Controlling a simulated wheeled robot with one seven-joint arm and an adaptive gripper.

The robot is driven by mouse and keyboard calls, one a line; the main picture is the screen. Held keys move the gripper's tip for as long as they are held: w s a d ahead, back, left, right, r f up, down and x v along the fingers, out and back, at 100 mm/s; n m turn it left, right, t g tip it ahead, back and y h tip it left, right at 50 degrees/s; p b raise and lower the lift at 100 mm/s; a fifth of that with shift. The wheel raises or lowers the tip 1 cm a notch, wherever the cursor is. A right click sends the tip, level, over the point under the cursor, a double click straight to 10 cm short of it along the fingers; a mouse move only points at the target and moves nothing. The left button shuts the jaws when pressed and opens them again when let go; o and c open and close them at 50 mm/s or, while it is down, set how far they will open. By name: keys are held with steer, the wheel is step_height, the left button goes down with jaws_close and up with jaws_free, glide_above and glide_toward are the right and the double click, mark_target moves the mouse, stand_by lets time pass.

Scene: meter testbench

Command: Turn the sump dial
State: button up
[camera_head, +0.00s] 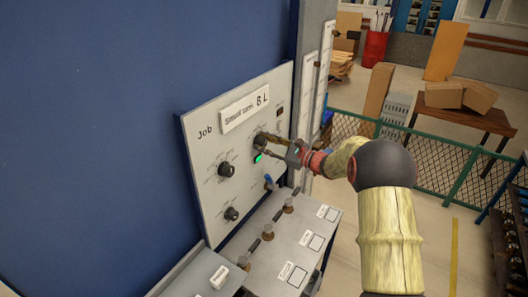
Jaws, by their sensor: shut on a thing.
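A light grey upright panel (215,150) carries several black dials and a label plate (245,110) above them. My gripper (266,144) reaches in from the right and is shut on a dark dial (259,139) at the panel's upper right, beside a lit green indicator (258,157). The fingers cover part of this dial, so its pointer is hard to see. Two other black dials sit free, one at mid left (226,170) and one lower (231,214). The small lettering around the dials is too small to read, so I cannot tell which is named sump.
A blue lever (269,182) sits below my gripper. A sloping grey bench (265,265) with several brown knobs stands under the panel. A blue wall is at left. A green mesh fence (435,165) and a table with boxes (465,120) are behind my arm.

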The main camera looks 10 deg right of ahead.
steer(key=n+b, duration=0.2)
steer(key=b, duration=0.2)
steer(key=n+b, duration=0.2)
steer(key=b, duration=0.2)
steer(key=shift+f, duration=0.35)
steer(key=n+b, duration=0.4)
steer(key=b, duration=0.4)
steer(key=n+b, duration=0.3)
steer(key=b, duration=0.3)
steer(key=shift+n, duration=0.4)
steer(key=n+b, duration=0.1)
steer(key=b, duration=0.2)
steer(key=n+b, duration=0.2)
steer(key=b, duration=0.1)
steer(key=shift+r+n, duration=0.2)
steer(key=shift+n, duration=0.1)
steer(key=o, duration=1.1)
steer(key=shift+r, duration=0.15)
steer(key=shift+o, duration=0.2)
